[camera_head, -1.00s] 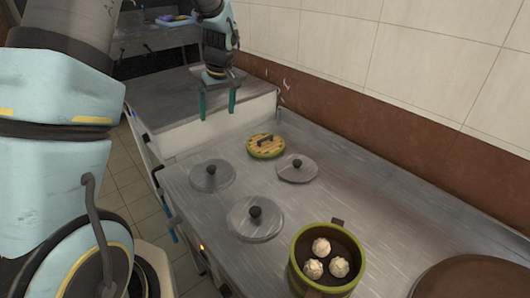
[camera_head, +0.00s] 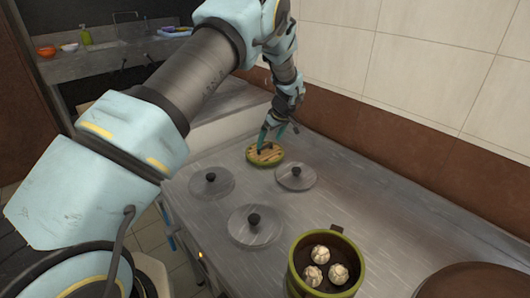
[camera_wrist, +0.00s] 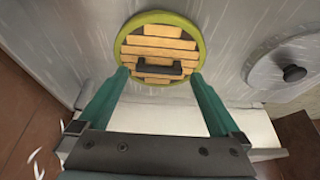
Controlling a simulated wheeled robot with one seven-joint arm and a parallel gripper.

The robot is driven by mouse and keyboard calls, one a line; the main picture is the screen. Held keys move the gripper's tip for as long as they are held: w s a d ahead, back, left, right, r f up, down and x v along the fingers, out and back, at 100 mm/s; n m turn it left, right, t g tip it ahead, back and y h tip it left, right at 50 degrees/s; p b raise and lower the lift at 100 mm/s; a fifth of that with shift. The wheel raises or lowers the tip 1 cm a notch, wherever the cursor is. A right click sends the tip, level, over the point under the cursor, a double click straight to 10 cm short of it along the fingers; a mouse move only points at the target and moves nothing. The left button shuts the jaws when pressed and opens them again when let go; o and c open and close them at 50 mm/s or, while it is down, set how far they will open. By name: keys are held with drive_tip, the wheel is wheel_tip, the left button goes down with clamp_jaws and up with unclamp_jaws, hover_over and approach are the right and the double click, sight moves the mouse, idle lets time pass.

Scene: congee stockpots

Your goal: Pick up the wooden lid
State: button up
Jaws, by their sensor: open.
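The wooden lid (camera_head: 265,154) is a round slatted disc with a green rim and a dark bar handle. It lies flat on the steel counter towards the back. In the wrist view the lid (camera_wrist: 160,42) is straight ahead of the fingers, with its handle (camera_wrist: 159,69) between the lines of the two fingertips. My gripper (camera_head: 272,139) is open and empty, with its green fingers close above the lid. In the wrist view my gripper (camera_wrist: 159,76) has its fingertips spread on either side of the handle. I cannot tell whether they touch the lid.
Metal lids with black knobs lie near it: one to the right (camera_head: 296,176), one to the left (camera_head: 211,182) and one in front (camera_head: 254,226). A green-rimmed steamer (camera_head: 327,264) holds three buns. A brown round lid (camera_head: 473,281) is at lower right. The tiled wall is close behind.

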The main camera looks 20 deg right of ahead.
sight(265, 146)
drive_tip(key=shift+w+p+x, duration=0.2)
drive_tip(key=shift+p+x, duration=0.35)
drive_tip(key=shift+x, duration=0.6)
drive_tip(key=shift+w+p+x, duration=0.2)
drive_tip(key=shift+p+x, duration=0.35)
drive_tip(key=shift+x, duration=0.6)
drive_tip(key=shift+r, duration=0.15)
drive_tip(key=c, duration=1)
